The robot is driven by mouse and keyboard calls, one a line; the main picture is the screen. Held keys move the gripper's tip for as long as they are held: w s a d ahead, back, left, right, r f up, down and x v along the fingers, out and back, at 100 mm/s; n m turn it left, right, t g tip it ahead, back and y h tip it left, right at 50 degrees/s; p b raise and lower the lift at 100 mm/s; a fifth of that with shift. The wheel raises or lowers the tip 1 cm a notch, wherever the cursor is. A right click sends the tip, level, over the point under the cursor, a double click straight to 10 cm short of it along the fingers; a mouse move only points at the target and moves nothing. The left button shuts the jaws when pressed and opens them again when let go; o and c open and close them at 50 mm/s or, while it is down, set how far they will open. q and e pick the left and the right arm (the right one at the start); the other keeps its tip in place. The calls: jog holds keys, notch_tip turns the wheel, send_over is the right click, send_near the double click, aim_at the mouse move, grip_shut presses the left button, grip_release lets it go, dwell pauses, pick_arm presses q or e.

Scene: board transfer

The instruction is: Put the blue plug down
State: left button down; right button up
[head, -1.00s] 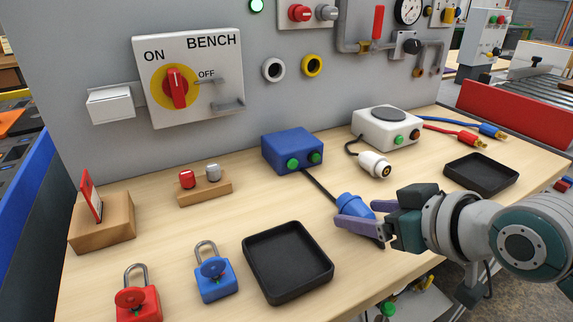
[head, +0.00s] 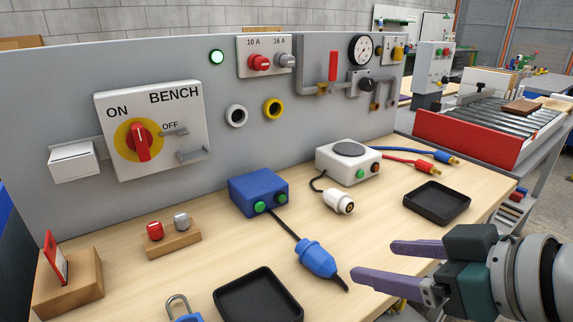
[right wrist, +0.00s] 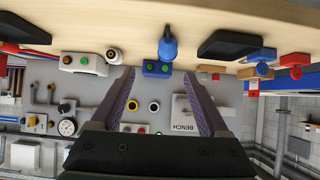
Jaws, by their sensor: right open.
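The blue plug (head: 317,259) lies on the wooden bench top, with its dark cable running back to the blue box (head: 258,191). It also shows in the right wrist view (right wrist: 168,46), lying on the bench. My right gripper (head: 372,264) is open and empty, to the right of the plug and apart from it. Its two purple fingers also show in the right wrist view (right wrist: 168,78), with nothing held between them. My left gripper is not in view.
A black tray (head: 226,310) lies at the front and another black tray (head: 467,205) at the right. A white plug (head: 339,202) lies by the white box (head: 348,175). A panel with a yellow socket (head: 273,108) stands behind.

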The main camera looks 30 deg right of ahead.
jog(key=s+a+f+n+g, duration=0.1)
jog(key=s+a+g, duration=0.6)
jog(key=s, duration=0.4)
jog(key=shift+s+a+f+g+h, duration=0.2)
jog(key=shift+a+f+g+h, duration=0.1)
jog(key=shift+a+f, duration=0.1)
